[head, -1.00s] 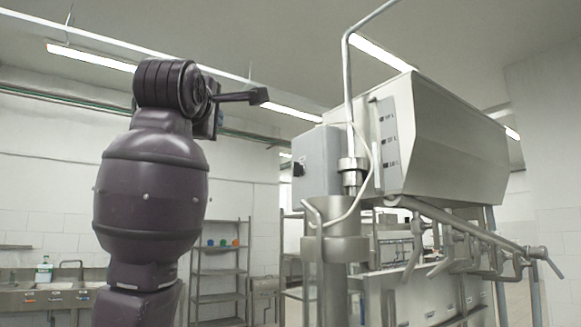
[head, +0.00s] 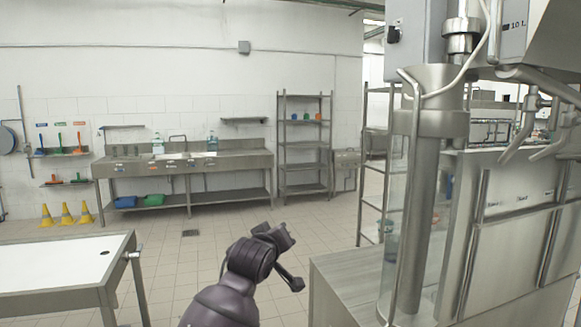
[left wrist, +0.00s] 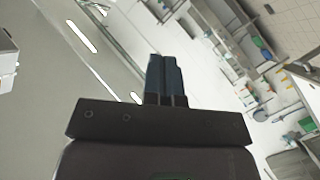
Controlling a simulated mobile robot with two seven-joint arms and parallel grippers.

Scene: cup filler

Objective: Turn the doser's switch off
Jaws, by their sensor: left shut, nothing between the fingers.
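The doser's switch (head: 393,34) is a small dark knob on the left face of the grey control box (head: 420,30), at the top of the head view. Its setting is too small to tell. My left gripper (head: 298,284) is at the bottom middle of the head view, well below and left of the switch and apart from it. Its two dark fingers are shut and empty in the left wrist view (left wrist: 167,72). A pale box edge (left wrist: 8,58) shows at the far left there; I cannot tell if it is the control box. My right gripper is out of view.
The steel doser column (head: 412,200) and a bent pipe stand right of my left arm, above a steel base (head: 350,275). A white-topped table (head: 60,265) is at left. A sink counter (head: 185,165) and shelf rack (head: 305,165) stand at the back. The middle floor is clear.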

